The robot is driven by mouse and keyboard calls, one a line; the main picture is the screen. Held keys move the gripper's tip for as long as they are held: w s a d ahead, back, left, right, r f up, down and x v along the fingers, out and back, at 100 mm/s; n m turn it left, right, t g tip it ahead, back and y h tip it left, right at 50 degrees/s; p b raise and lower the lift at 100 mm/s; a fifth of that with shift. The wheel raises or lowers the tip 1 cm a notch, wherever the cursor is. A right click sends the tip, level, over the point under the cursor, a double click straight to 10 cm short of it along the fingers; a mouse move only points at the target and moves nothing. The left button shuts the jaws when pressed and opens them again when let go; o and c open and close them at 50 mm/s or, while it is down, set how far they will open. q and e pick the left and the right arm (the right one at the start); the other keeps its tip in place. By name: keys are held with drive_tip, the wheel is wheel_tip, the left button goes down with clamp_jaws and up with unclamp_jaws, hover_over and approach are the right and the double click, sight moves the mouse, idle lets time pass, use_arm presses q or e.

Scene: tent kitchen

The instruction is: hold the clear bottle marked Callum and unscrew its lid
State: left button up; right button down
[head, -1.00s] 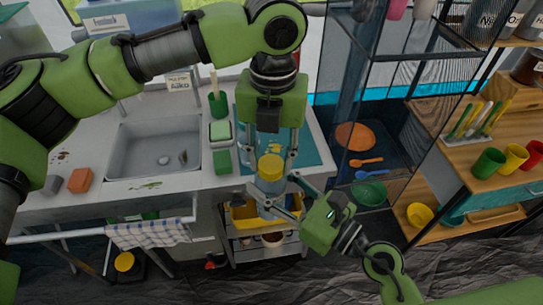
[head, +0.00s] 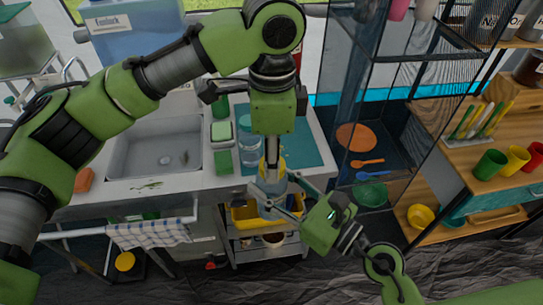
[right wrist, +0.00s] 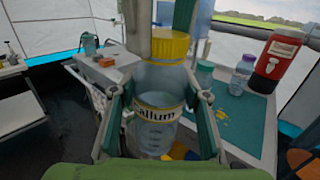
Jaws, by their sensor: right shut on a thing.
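The clear bottle marked Callum (right wrist: 158,128) stands upright with its yellow lid (right wrist: 170,44) on top. In the head view the bottle (head: 270,188) is in front of the counter edge, above a yellow bin. My right gripper (head: 288,207) is shut around the bottle's body; its fingers press on both sides in the right wrist view (right wrist: 160,115). My left gripper (head: 271,158) points straight down at the lid (head: 280,167). Its fingers overlap in the head view and partly show above the lid in the right wrist view, so their gap on the lid is unclear.
A clear bottle (head: 249,150) stands on the counter behind my left gripper. A green sponge holder (head: 222,133) and sink (head: 155,150) are to the left. The yellow bin (head: 245,222) is below. A glass-sided cabinet (head: 350,100) stands to the right.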

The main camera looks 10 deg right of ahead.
use_arm(q)
drive_tip(key=n, duration=0.5)
drive_tip(key=shift+w+r+n, duration=0.1)
drive_tip(key=shift+n, duration=0.2)
drive_tip(key=n, duration=1)
drive_tip(key=shift+a, duration=0.15)
drive_tip(key=n, duration=0.6)
drive_tip(key=shift+n, duration=0.3)
drive_tip(key=n, duration=0.6)
drive_tip(key=shift+s+n, duration=0.25)
drive_tip(key=shift+n, duration=0.15)
drive_tip(key=shift+r, duration=0.2)
drive_tip(key=shift+r, duration=0.95)
